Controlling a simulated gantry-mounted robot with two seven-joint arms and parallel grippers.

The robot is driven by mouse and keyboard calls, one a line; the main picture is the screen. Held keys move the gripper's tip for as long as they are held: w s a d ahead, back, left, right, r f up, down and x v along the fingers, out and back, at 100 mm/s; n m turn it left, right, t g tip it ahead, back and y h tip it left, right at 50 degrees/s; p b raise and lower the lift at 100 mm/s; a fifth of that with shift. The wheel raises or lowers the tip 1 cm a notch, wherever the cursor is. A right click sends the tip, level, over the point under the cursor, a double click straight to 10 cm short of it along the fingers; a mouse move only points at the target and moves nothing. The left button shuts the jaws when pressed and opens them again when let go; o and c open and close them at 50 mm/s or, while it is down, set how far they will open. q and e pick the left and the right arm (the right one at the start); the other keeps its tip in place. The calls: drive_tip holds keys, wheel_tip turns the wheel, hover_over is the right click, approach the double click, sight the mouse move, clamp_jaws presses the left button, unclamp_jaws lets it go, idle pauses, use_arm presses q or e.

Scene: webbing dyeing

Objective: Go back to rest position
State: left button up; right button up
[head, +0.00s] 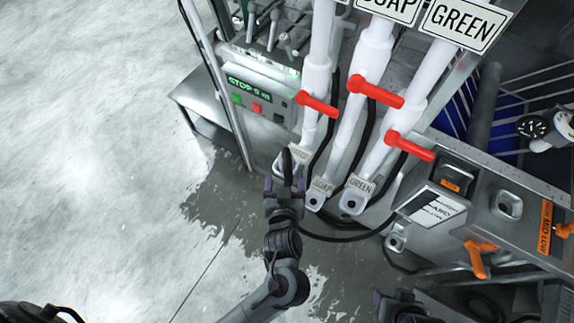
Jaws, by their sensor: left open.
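My left gripper (284,182) is dark, with its fingers pointing up in the head view. It is open, with nothing seen between its fingers. It is in front of the lower ends of the white pipes, close to the first pipe's small label, which it partly covers. Three white pipes (369,60) with red lever handles (376,91) run down behind it. Whether the gripper touches a pipe fitting cannot be told. Dark parts at the bottom edge, right of centre, seem to be of my right arm; its jaws cannot be made out.
A control box (262,100) with a green lit display stands behind on a metal bench. A metal machine panel (505,205) with orange handles (480,258) is at the right. Signs (462,22) top the pipes. Black hoses hang by the pipes. Wet concrete floor (100,150) lies open at left.

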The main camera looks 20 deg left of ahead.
use_arm(q)
drive_tip(key=s+a+f+m+g+h, duration=0.25)
drive_tip(key=s+a+f, duration=0.3)
drive_tip(key=a, duration=0.45)
drive_tip(key=s+m+g+h, duration=0.2)
drive_tip(key=s+m+g, duration=0.2)
drive_tip(key=s+g, duration=0.55)
wheel_tip(320, 180, up, 24)
drive_tip(key=s+t+p, duration=0.2)
drive_tip(key=t+p, duration=0.1)
drive_tip(key=p, duration=2)
drive_tip(key=shift+d, duration=0.3)
drive_tip(key=shift+s+n, duration=0.1)
drive_tip(key=shift+n, duration=0.15)
drive_tip(key=shift+c, duration=0.3)
